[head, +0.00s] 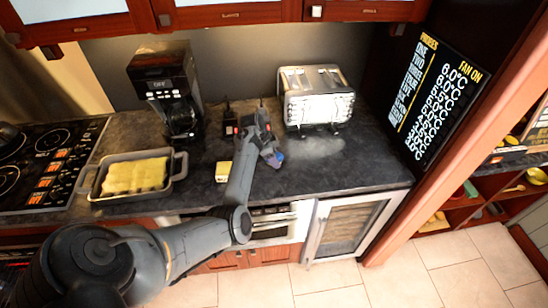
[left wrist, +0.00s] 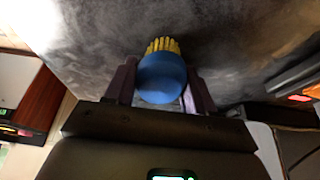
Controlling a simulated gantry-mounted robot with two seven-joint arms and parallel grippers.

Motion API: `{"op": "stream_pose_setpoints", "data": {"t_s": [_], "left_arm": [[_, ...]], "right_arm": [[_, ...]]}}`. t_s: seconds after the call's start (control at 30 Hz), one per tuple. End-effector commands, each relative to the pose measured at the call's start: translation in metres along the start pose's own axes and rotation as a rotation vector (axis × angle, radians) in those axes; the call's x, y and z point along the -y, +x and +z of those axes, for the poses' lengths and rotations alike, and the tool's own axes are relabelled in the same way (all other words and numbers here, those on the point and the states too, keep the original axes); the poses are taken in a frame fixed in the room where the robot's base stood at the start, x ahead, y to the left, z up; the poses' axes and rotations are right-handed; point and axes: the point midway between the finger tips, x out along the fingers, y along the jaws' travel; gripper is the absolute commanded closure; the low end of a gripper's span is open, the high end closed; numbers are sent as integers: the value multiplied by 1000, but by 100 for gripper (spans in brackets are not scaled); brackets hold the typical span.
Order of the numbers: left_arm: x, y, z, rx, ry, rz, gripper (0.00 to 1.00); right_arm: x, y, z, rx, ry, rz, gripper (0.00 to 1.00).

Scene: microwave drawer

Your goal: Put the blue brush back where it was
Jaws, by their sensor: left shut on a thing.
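The blue brush (left wrist: 162,78) has a rounded blue body and yellow bristles, seen close up in the left wrist view. In the head view only a small blue-purple part of the brush (head: 278,159) shows at the end of my left arm. My left gripper (left wrist: 160,88) is shut on the brush, with one dark finger on each side of it. In the head view the gripper (head: 272,157) is over the dark countertop (head: 330,172), in front of the toaster. I cannot tell whether the brush touches the counter. My right gripper is not in view.
A silver toaster (head: 317,96) stands behind the gripper. A black coffee maker (head: 170,88) and small dark devices (head: 230,122) stand to its left. A small yellow block (head: 223,171) and a baking dish (head: 180,166) lie further left.

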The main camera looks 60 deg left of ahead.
Motion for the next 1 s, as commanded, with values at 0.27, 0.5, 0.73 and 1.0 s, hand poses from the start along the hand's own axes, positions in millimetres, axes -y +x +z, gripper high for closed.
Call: {"op": "stream_pose_setpoints", "data": {"t_s": [0.27, 0.5, 0.73, 1.0], "left_arm": [[0, 1, 1, 0, 0, 0, 70], [0, 2, 1, 0, 0, 0, 20], [0, 2, 1, 0, 0, 0, 20], [1, -15, -1, -1, 1, -3, 20]], "right_arm": [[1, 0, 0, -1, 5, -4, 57], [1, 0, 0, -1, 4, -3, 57], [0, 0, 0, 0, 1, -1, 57], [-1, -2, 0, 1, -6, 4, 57]]}}
